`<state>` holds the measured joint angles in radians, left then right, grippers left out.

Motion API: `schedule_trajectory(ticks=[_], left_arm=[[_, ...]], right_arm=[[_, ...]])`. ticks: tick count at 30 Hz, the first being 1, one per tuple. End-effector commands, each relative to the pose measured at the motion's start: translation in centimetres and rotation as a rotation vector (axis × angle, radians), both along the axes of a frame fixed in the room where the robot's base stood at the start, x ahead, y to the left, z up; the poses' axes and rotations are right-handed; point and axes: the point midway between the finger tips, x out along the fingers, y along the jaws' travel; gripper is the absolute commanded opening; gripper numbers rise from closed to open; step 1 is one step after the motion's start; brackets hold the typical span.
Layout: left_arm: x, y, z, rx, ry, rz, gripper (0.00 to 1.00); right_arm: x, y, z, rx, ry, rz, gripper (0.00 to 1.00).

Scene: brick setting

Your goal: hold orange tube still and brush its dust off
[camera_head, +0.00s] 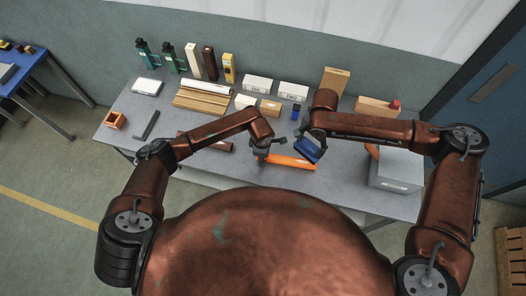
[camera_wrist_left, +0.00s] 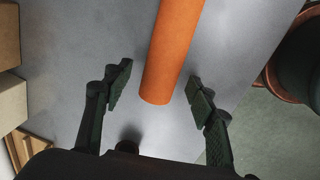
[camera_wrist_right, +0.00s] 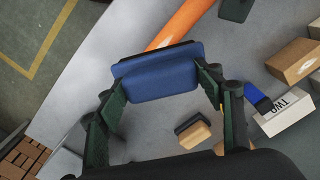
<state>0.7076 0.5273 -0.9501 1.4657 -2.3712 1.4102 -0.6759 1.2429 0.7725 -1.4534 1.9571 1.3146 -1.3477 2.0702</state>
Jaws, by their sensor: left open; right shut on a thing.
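The orange tube (camera_head: 290,161) lies on the grey table in front of me. In the left wrist view, the tube (camera_wrist_left: 172,50) runs up between the fingers of my left gripper (camera_wrist_left: 160,92), which is open and spread to both sides of its near end. My right gripper (camera_wrist_right: 160,97) is shut on a blue brush (camera_wrist_right: 160,78) with a dark edge. In the head view the brush (camera_head: 307,149) is beside the tube's right part. In the right wrist view the tube (camera_wrist_right: 183,24) shows beyond the brush; I cannot tell whether they touch.
A grey box (camera_head: 396,170) stands on the right of the table. White boxes (camera_head: 258,83), wooden strips (camera_head: 200,102) and several bottles fill the back. A small orange tray (camera_head: 116,121) is at the left. A brown tube (camera_head: 220,146) lies left of my left gripper.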

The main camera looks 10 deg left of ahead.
Motion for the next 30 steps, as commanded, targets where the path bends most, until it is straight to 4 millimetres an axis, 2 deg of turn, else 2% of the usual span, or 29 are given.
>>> schedule_trajectory(ticks=[4, 13, 30], left_arm=[[0.13, -0.03, -0.91, 0.000, 0.000, 0.000, 0.52], [0.16, -0.01, -1.12, 0.000, -0.001, -0.001, 0.52], [0.15, 0.00, -1.10, 0.000, 0.000, -0.001, 0.13]], right_arm=[[0.02, 0.01, 0.04, 0.001, -0.001, 0.000, 0.42], [0.03, 0.01, 0.05, 0.001, -0.001, 0.000, 0.42], [0.03, 0.00, 0.04, 0.001, -0.001, 0.000, 0.42]])
